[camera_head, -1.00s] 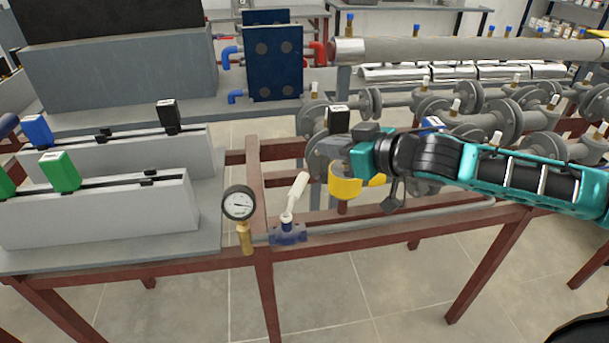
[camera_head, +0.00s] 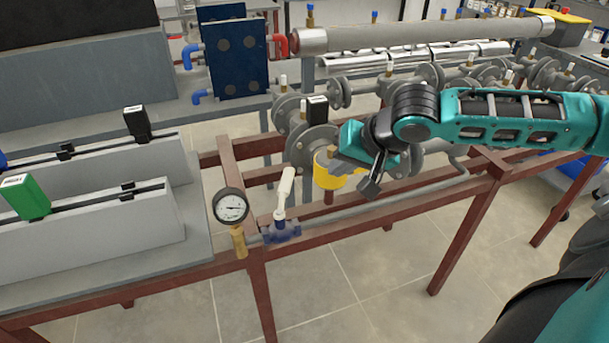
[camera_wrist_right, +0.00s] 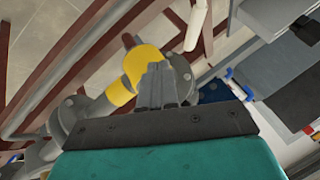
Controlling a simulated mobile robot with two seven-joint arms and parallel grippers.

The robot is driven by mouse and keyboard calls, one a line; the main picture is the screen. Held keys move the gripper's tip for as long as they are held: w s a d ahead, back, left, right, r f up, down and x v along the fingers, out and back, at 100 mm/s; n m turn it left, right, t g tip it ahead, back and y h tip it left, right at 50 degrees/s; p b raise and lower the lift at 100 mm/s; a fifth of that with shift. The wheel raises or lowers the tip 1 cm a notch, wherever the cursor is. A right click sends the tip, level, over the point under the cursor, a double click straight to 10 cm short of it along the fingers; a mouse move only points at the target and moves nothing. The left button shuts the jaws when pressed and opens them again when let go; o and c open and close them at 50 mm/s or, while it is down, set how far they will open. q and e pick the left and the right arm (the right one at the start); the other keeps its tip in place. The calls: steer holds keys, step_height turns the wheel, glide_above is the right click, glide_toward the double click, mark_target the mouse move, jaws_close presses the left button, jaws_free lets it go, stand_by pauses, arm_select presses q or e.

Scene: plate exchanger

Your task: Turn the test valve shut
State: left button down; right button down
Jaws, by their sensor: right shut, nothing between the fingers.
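The test valve (camera_head: 281,232) has a blue body on a thin grey pipe, beside a round pressure gauge (camera_head: 230,206) with a brass fitting. Its white lever (camera_head: 285,190) stands nearly upright, tilted slightly right. My right gripper (camera_head: 338,160) is to the right of the lever and apart from it, close to a yellow pipe section (camera_head: 325,172). In the right wrist view my gripper's fingers (camera_wrist_right: 157,72) are shut and empty, with the yellow pipe section (camera_wrist_right: 118,92) just left of them. My left gripper is out of view.
A red-brown frame (camera_head: 257,285) carries the pipe. Flanged grey pipes (camera_head: 300,150) and a blue plate exchanger (camera_head: 238,55) stand behind. A grey bench (camera_head: 90,225) with green and black labelled blocks is at the left. The space in front of the lever is free.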

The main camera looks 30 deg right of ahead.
mark_target(284, 191)
arm_select(q)
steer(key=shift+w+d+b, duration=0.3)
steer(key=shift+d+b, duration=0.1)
steer(key=shift+b, duration=0.25)
arm_select(e)
steer(key=w+a+f, duration=0.3)
steer(key=w+f, duration=0.2)
steer(key=w, duration=0.1)
steer(key=shift+w+a, duration=0.15)
steer(key=shift+a, duration=0.2)
arm_select(q)
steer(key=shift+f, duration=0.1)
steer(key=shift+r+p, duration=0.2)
steer(key=shift+p, duration=0.1)
arm_select(e)
steer(key=shift+r, duration=0.1)
